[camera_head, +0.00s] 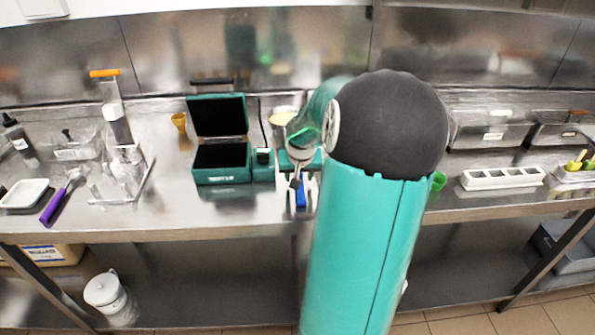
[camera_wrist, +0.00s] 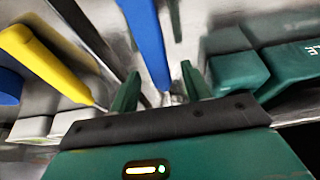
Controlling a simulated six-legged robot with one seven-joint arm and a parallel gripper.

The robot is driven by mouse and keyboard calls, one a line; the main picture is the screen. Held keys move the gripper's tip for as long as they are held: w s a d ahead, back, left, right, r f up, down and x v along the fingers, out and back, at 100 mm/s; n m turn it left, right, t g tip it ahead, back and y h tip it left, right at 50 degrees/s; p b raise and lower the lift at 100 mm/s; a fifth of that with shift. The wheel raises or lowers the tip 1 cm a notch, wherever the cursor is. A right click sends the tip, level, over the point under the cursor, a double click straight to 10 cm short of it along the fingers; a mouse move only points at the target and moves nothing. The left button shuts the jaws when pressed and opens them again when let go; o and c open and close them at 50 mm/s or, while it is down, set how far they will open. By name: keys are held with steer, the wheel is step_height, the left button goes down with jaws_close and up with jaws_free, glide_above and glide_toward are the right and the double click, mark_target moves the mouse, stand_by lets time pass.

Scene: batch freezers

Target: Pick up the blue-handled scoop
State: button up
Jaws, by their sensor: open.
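The blue-handled scoop (camera_head: 301,196) lies on the steel counter near the middle, just below my gripper (camera_head: 303,172) in the head view. In the wrist view, its blue handle (camera_wrist: 147,38) runs from the top edge down toward the gap between the two green fingers of my gripper (camera_wrist: 160,80). The fingers are apart, one on each side of the handle's lower end in the picture. I cannot tell whether they touch it or how far below it lies. The scoop's metal head is not clearly visible.
A yellow-handled tool (camera_wrist: 45,65) lies left of the fingers, and a green box (camera_wrist: 238,75) stands right. An open green case (camera_head: 221,178) stands left of my gripper. A purple-handled scoop (camera_head: 55,206) lies farther left. My arm hides part of the counter.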

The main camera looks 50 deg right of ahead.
steer(key=shift+w+d+f, duration=0.15)
steer(key=shift+d+f, duration=0.05)
steer(key=shift+f, duration=0.4)
jaws_close()
steer(key=shift+r, duration=0.1)
